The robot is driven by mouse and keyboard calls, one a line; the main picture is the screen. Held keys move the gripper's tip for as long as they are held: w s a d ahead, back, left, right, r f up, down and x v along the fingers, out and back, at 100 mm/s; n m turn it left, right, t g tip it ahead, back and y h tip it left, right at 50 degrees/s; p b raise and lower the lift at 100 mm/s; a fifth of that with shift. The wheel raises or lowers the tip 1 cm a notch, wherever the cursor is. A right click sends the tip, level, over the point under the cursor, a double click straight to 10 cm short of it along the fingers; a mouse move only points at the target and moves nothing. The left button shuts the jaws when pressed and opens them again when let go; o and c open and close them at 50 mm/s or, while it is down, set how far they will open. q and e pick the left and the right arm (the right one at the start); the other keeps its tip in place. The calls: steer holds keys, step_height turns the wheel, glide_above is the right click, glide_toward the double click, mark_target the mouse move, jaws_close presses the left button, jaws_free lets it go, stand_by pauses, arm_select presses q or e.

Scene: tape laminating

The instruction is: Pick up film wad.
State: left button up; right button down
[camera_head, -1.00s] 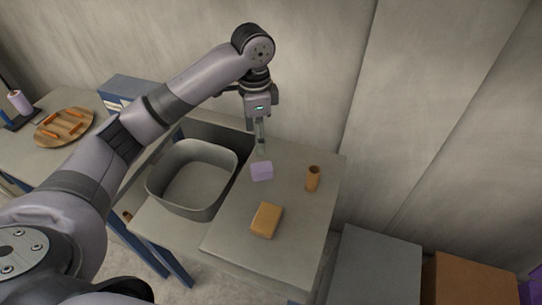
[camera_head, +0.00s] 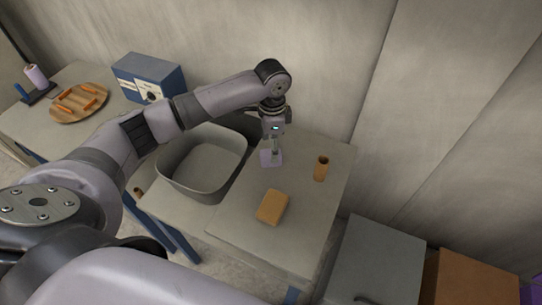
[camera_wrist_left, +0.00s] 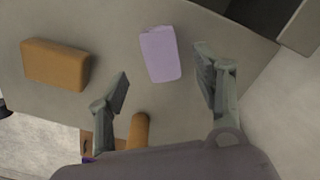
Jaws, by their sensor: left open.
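The film wad, a small pale lilac block (camera_head: 271,160), sits on the grey table (camera_head: 240,228), right of the grey basin. In the left wrist view the film wad (camera_wrist_left: 161,54) lies between the fingers' lines, beyond their tips. My left gripper (camera_head: 271,146) points down just over the wad and partly covers it in the head view. In the left wrist view my left gripper (camera_wrist_left: 163,70) is open, its two fingers spread apart with nothing held. My right gripper is not in view.
The grey basin (camera_head: 185,190) is close on the left. A blue box (camera_head: 150,78) and a round wooden tray (camera_head: 97,115) are further left. A wall rises behind.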

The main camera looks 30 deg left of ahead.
arm_select(q)
steer(key=f+p, duration=0.1)
steer(key=f, duration=0.4)
steer(key=shift+a, duration=0.2)
steer(key=shift+c, duration=0.2)
steer(key=c, duration=0.8)
